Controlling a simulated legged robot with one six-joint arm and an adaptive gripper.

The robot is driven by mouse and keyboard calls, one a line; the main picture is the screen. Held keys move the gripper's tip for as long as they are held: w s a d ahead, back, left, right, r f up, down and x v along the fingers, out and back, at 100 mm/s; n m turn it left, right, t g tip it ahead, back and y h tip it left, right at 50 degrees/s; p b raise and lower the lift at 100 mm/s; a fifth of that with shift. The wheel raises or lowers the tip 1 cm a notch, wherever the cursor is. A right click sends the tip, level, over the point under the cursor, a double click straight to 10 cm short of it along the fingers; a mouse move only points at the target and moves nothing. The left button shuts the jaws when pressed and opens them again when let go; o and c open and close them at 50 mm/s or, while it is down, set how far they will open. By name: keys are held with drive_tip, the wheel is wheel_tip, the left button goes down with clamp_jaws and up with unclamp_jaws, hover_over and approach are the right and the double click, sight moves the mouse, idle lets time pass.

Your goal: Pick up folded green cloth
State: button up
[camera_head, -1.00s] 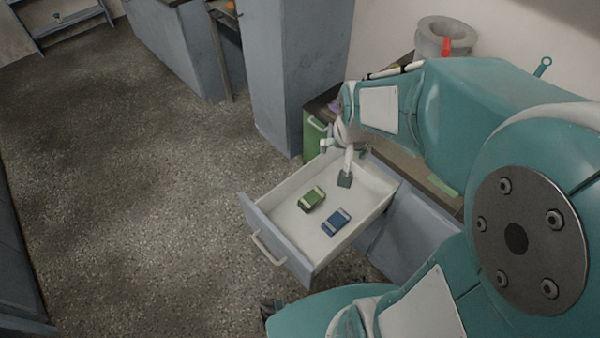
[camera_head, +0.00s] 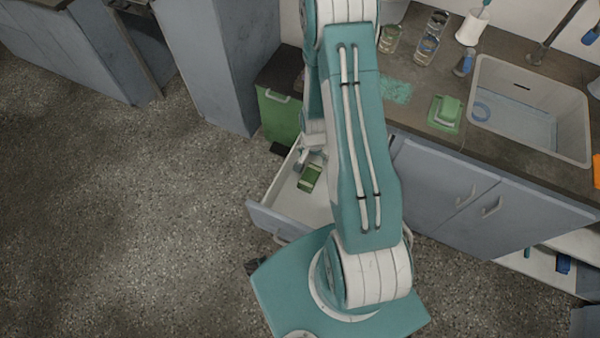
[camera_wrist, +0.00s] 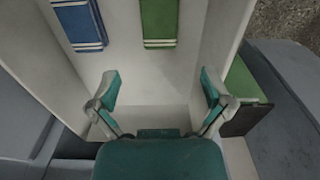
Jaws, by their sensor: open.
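The folded green cloth (camera_head: 311,172) lies in the open drawer (camera_head: 262,219), partly covered by my arm in the head view. In the wrist view the green cloth (camera_wrist: 159,22) is at the top edge, cut off, with pale stripes at its near end. A folded blue cloth (camera_wrist: 80,22) lies to its left; my arm hides it in the head view. My gripper (camera_wrist: 160,88) is open and empty, over the drawer, with its fingers apart and short of the green cloth. In the head view the gripper is mostly hidden.
Drawer walls (camera_wrist: 225,40) rise on both sides of the gripper. A green container (camera_head: 278,115) stands beside the drawer. Floor at left is clear.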

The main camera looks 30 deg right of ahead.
drive_tip(key=shift+a+f, duration=0.1)
drive_tip(key=shift+f, duration=0.6)
hover_over(310, 174)
wheel_tip(310, 174, down, 4)
drive_tip(key=shift+s+f, duration=0.1)
drive_tip(key=shift+f, duration=1)
drive_tip(key=shift+d+f, duration=0.2)
drive_tip(key=shift+f, duration=1.95)
drive_tip(key=shift+a, duration=0.1)
drive_tip(key=c, duration=1)
